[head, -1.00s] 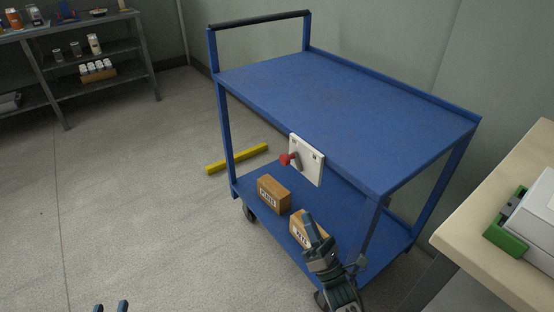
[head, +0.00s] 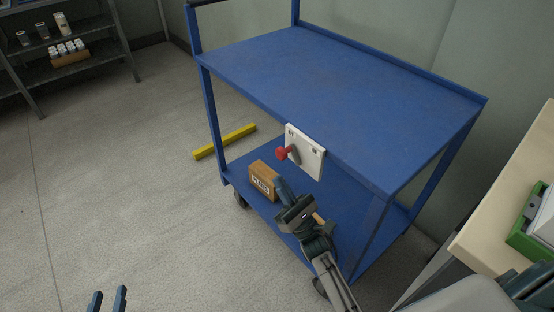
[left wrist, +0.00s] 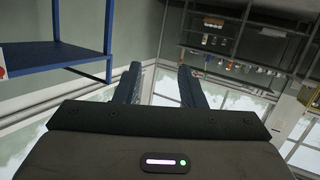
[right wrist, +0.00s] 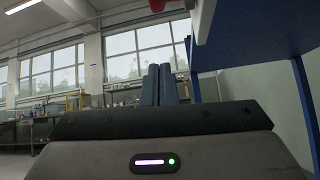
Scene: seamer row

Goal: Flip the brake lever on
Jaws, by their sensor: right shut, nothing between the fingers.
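The brake lever (head: 293,153) has a red knob (head: 282,153) and a grey arm on a white plate (head: 314,162), fixed to the near edge of the blue cart (head: 340,75). The knob points left and out from the plate. My right gripper (head: 279,184) is below the knob, apart from it, with its fingers together and empty. In the right wrist view its shut fingers (right wrist: 158,84) point up, and a red piece (right wrist: 157,4) shows at the top edge. My left gripper (head: 107,299) is open and empty at the bottom left, far from the cart.
A brown labelled box (head: 262,181) sits on the cart's lower shelf; a second is mostly hidden behind my right gripper. A yellow bar (head: 225,142) lies on the floor. A pale table (head: 505,205) stands at the right. The floor at left is clear.

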